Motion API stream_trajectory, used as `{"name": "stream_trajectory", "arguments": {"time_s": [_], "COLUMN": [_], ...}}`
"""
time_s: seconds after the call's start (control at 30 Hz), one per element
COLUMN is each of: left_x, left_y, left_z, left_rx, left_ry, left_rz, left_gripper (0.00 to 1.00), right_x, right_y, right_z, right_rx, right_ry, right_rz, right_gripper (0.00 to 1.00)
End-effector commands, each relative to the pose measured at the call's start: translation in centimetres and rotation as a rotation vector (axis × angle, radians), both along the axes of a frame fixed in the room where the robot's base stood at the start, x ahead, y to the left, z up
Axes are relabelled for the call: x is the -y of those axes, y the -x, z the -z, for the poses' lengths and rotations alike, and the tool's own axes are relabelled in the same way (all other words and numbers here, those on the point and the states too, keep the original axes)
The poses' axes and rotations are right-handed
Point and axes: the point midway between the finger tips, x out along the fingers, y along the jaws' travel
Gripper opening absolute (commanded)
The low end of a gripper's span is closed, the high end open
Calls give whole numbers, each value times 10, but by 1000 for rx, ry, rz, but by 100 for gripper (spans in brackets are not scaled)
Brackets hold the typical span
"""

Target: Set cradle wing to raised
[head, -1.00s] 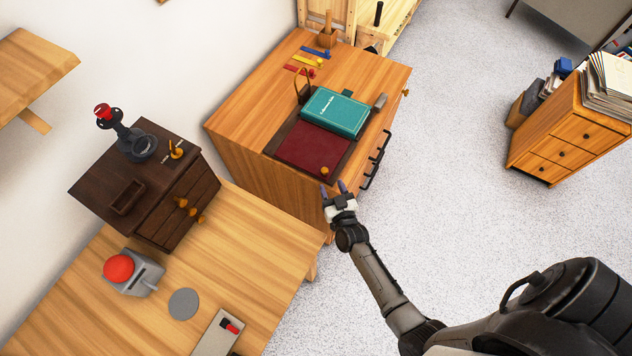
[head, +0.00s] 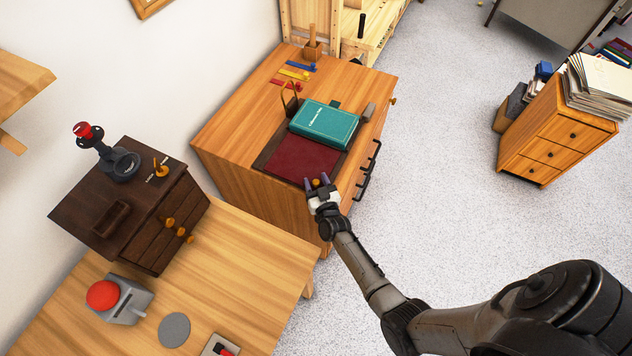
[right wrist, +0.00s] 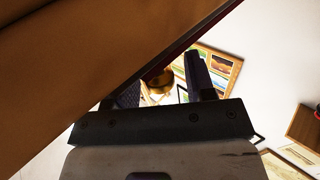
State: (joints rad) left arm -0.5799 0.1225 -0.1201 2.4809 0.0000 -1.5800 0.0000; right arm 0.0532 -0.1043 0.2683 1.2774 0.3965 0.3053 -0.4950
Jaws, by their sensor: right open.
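The cradle wing is a dark red panel (head: 300,158) lying about flat on the dark base of the cradle (head: 262,163), on a wooden cabinet. A small round wooden-gold knob (head: 316,183) sits near its front corner. A teal book (head: 325,124) lies behind it on the cradle. My right gripper (head: 318,183) is open, its fingers on either side of the knob in the head view. In the right wrist view the knob (right wrist: 160,82) shows between the two fingers. I cannot tell whether they touch it. My left gripper is not in view.
The wooden cabinet (head: 225,130) has black handles on its front, right of my right arm. A lower table (head: 235,260) with a dark drawer box (head: 130,225) and red button (head: 103,295) stands at left.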

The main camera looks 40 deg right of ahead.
Motion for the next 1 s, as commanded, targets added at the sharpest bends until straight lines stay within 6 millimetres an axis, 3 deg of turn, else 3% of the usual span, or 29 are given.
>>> {"name": "stream_trajectory", "arguments": {"time_s": [0.17, 0.7, 1.0], "left_x": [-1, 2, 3], "left_y": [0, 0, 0], "left_z": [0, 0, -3], "left_rx": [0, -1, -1], "left_ry": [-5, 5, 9], "left_rz": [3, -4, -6], "left_gripper": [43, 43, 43], "right_x": [0, 0, 0], "right_y": [0, 0, 0], "right_z": [0, 0, -3], "right_rx": [0, 0, -2], "right_ry": [0, 0, -5], "right_rz": [0, 0, 0], "right_gripper": [50, 0, 0]}}
